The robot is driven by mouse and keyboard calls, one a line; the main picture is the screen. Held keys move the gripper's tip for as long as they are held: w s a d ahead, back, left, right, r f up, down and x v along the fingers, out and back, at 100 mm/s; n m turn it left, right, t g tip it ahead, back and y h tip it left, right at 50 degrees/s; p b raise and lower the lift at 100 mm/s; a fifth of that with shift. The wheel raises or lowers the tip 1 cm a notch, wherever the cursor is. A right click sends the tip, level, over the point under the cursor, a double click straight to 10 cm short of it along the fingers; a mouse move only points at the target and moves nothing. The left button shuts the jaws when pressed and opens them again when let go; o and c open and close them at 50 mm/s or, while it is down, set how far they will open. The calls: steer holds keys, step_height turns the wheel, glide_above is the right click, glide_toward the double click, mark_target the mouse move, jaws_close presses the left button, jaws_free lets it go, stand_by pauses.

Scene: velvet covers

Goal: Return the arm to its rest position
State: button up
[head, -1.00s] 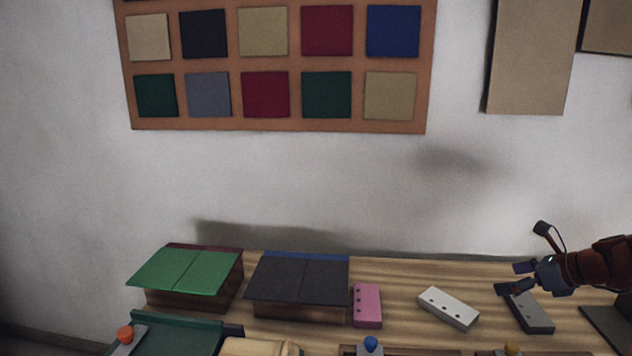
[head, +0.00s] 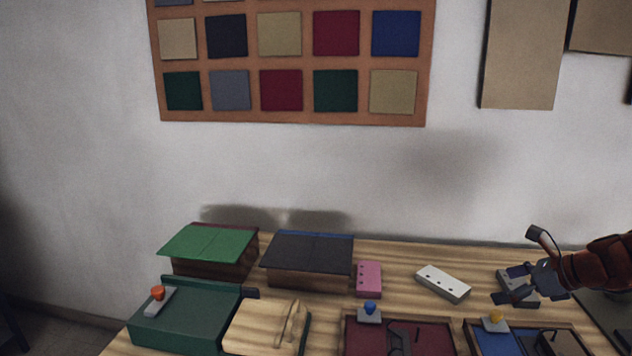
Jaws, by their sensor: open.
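My gripper (head: 508,284) is at the right of the head view, above the table's right part. Its fingers are apart and point left, and nothing shows between them. My dark red arm reaches in from the right edge. A grey block (head: 524,300) lies behind and below the gripper in the picture and is partly hidden by it. I cannot tell whether the gripper touches it.
On the wooden table (head: 390,258) stand a green-covered box (head: 208,243), a black-covered box (head: 308,252), a pink block (head: 368,279), a white block (head: 443,283), a dark green box (head: 185,322), a red tray (head: 435,337) and a blue tray (head: 497,342). Swatches hang on the wall.

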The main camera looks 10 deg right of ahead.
steer(key=s+a+f+n+g+b, duration=0.25)
steer(key=s+a+n, duration=0.2)
steer(key=a, duration=0.45)
steer(key=s+a+f+n+g+b, duration=0.1)
steer(key=s+a+f+n+g, duration=0.15)
steer(key=s+a+n, duration=0.4)
steer(key=s+a+f+n+g+b, duration=0.1)
steer(key=a+f+n+g, duration=0.2)
steer(key=a, duration=0.7)
steer(key=s+a+f+n+g+h+b, duration=0.1)
steer(key=s+f+n+h+b, duration=0.15)
steer(key=s+n, duration=0.35)
steer(key=s+a+f+n+g+h+b, duration=0.1)
steer(key=s+f+n, duration=0.25)
steer(key=s, duration=0.45)
steer(key=s+a+f+n+g+h+b, duration=0.1)
steer(key=s+a+f+n+h, duration=0.15)
steer(key=s+n, duration=0.4)
step_height(320, 180, up, 17)
steer(key=m+t+p, duration=0.1)
steer(key=m+p, duration=0.1)
steer(key=p, duration=1.3)
steer(key=shift+w+d+f+p, duration=0.15)
steer(key=shift+d+p, duration=0.2)
steer(key=shift+d, duration=0.1)
